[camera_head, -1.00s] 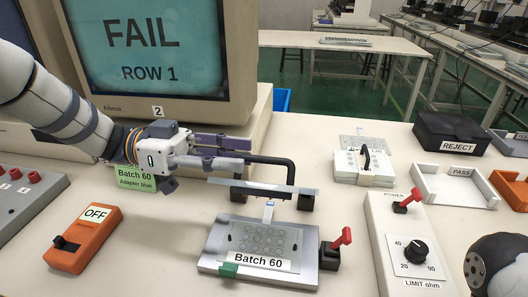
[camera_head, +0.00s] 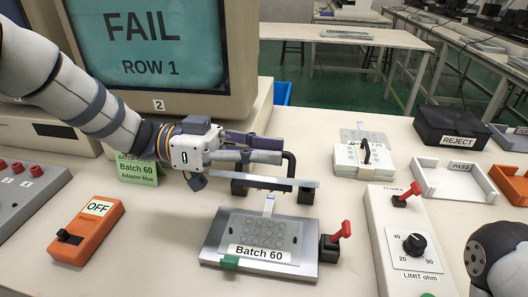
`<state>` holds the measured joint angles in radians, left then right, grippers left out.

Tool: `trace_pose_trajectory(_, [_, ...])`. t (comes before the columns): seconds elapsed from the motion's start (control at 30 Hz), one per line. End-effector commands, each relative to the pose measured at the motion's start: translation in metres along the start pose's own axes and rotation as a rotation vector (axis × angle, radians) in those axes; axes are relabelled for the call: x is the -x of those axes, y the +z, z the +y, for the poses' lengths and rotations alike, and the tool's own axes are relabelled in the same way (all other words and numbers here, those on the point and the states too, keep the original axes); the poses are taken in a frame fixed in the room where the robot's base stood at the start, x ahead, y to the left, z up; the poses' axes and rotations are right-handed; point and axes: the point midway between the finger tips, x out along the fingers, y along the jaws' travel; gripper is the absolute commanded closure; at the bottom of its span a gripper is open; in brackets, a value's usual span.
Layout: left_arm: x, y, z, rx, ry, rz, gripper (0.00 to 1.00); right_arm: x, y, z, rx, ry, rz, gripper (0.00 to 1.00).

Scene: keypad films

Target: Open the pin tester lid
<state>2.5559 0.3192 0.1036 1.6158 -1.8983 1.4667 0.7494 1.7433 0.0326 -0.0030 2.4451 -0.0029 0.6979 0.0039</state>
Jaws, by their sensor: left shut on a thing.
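The pin tester (camera_head: 210,240) stands on the bench, a grey base bearing a flat "Batch 60" film (camera_head: 265,234). Its lid (camera_head: 230,180) is a pale plate raised above the back of the base, seen almost edge-on between dark hinge blocks. A black bar handle (camera_head: 291,167) rises from the lid. My left gripper (camera_head: 281,150) reaches in from the left and is shut on the handle, hiding most of its bar. A red lever (camera_head: 342,231) stands at the tester's right side. My right gripper is not in view.
An orange switch box (camera_head: 85,243) reading OFF is at left. A green Batch 60 card (camera_head: 138,169) stands behind. A pale box with a LIMIT knob (camera_head: 414,244) is at right. A monitor (camera_head: 245,60) shows FAIL. Bench in front is clear.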

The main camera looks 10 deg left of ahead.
Motion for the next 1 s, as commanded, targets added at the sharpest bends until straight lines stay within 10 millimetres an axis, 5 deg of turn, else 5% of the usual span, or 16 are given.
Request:
trace_pose_trajectory(0.4, [0.002, -0.031, -0.063, 0.433, -0.006, 0.005, 1.00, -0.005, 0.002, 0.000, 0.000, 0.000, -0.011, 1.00])
trace_pose_trajectory(0.8, [0.002, -0.037, -0.068, 0.482, -0.005, 0.007, 1.00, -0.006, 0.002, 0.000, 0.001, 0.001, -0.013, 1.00])
trace_pose_trajectory(0.9, [0.002, -0.036, -0.068, 0.482, -0.005, 0.007, 0.70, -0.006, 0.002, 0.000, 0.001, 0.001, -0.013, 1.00])
trace_pose_trajectory(1.0, [0.002, -0.035, -0.068, 0.484, -0.005, 0.005, 0.70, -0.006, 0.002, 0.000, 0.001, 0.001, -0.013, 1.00])
